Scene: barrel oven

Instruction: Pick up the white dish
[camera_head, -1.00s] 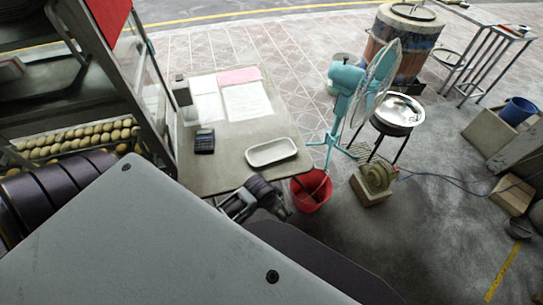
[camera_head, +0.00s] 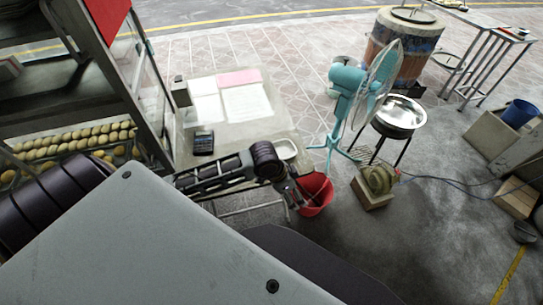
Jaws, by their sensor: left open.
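The white dish (camera_head: 286,149) lies on the grey table, near its right front corner. My left arm covers most of the dish, and only its right end shows. My left gripper (camera_head: 295,199) is open and empty. It points down past the table's front edge, in front of the red bucket in the picture, apart from the dish. My right gripper is out of view.
The table (camera_head: 240,136) also holds papers (camera_head: 247,102) and a calculator (camera_head: 203,143). A red bucket (camera_head: 319,195) and a turquoise fan (camera_head: 347,80) stand to the right. A metal rack with round buns (camera_head: 75,142) is at left.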

